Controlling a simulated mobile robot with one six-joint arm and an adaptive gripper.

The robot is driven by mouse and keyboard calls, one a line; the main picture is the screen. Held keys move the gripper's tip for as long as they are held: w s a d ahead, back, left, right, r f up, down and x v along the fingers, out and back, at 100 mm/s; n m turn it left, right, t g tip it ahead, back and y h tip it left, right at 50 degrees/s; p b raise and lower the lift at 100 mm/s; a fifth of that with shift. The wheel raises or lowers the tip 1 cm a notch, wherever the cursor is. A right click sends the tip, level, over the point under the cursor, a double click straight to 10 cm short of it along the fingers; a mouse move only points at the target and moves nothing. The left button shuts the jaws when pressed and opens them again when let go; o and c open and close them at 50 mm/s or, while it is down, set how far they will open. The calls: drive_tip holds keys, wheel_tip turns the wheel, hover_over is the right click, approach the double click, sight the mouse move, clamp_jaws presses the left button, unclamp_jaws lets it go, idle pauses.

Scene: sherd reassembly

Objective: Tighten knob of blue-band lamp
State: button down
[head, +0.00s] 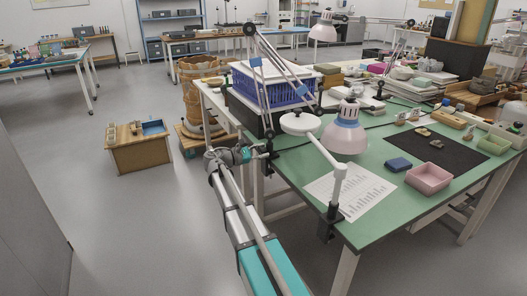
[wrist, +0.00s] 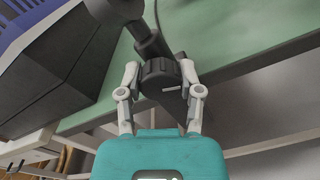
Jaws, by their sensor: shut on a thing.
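The blue-band lamp (head: 345,133) has a pale pink shade with a blue band. The shade hangs over the green table, and its jointed arm rises from the table's left edge. My gripper (head: 262,151) is at the foot of that arm, by the table edge. In the wrist view my gripper (wrist: 161,74) has its two pale fingers on either side of a dark round knob (wrist: 161,83) below the lamp's dark post (wrist: 150,40). The fingers are shut on the knob. The knob's underside is partly hidden by my teal gripper body.
A dark box (wrist: 58,65) stands close left of the knob, with a blue basket (head: 270,87) on it. A white lamp (head: 299,123) is clamped at the near table corner (head: 345,238). A paper sheet (head: 350,190) and pink tray (head: 429,178) lie to the right.

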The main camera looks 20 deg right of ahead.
drive_tip(key=shift+a+m, duration=0.15)
drive_tip(key=shift+m, duration=0.15)
drive_tip(key=shift+c, duration=2.2)
unclamp_jaws()
drive_tip(key=shift+o, duration=0.9)
drive_tip(key=a, duration=0.7)
drive_tip(key=shift+a, duration=0.2)
